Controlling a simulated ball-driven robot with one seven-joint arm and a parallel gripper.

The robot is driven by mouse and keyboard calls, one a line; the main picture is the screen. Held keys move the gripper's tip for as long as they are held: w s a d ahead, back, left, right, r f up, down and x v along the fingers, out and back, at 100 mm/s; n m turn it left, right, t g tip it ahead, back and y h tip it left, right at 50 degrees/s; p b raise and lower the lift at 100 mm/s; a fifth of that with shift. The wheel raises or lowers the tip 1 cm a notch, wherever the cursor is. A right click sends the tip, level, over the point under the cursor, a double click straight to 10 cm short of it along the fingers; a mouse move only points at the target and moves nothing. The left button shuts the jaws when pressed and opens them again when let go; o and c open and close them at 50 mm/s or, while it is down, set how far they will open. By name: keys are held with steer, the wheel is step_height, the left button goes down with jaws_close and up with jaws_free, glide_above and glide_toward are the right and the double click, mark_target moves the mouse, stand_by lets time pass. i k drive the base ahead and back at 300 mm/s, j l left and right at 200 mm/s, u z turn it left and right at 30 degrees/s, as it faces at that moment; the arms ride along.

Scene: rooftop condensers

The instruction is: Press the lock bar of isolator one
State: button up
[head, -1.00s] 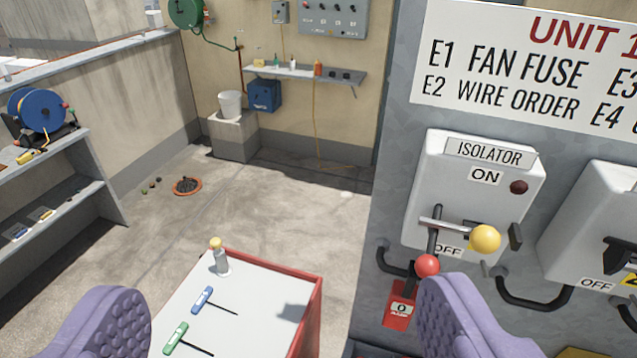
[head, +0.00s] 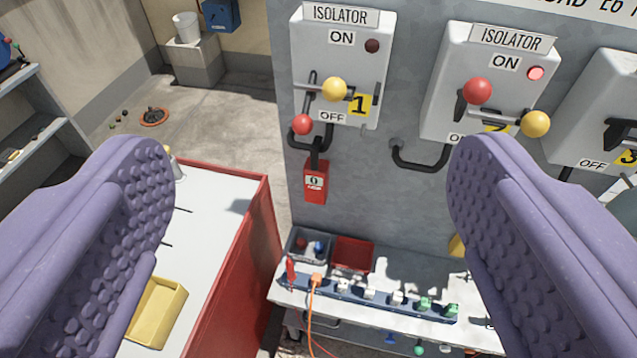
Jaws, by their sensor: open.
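Isolator one is a light grey box (head: 356,45) on the panel, top centre, with a yellow 1 label and a dark lamp. Its lock bar (head: 312,85) is a thin metal bar across the front, ending in a yellow ball (head: 334,88). The isolator's handle points down beside OFF, with a red ball (head: 302,124) at its end. A red tag (head: 315,182) hangs below. My gripper (head: 311,180) is open and empty, its purple pads wide apart at left and right. Isolator one shows between and above them; I see no contact.
Isolator two (head: 455,60) stands to the right, its lamp lit and handle up. Isolator three (head: 600,85) is partly cut off. Below are a shelf with a socket strip (head: 365,297) and a red tray (head: 352,254). A red-sided cabinet (head: 232,270) stands at left.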

mark_target(333, 90)
steer(key=i+j, duration=0.35)
steer(key=i+j+z, duration=0.1)
steer(key=i+j, duration=0.2)
steer(key=j, duration=0.2)
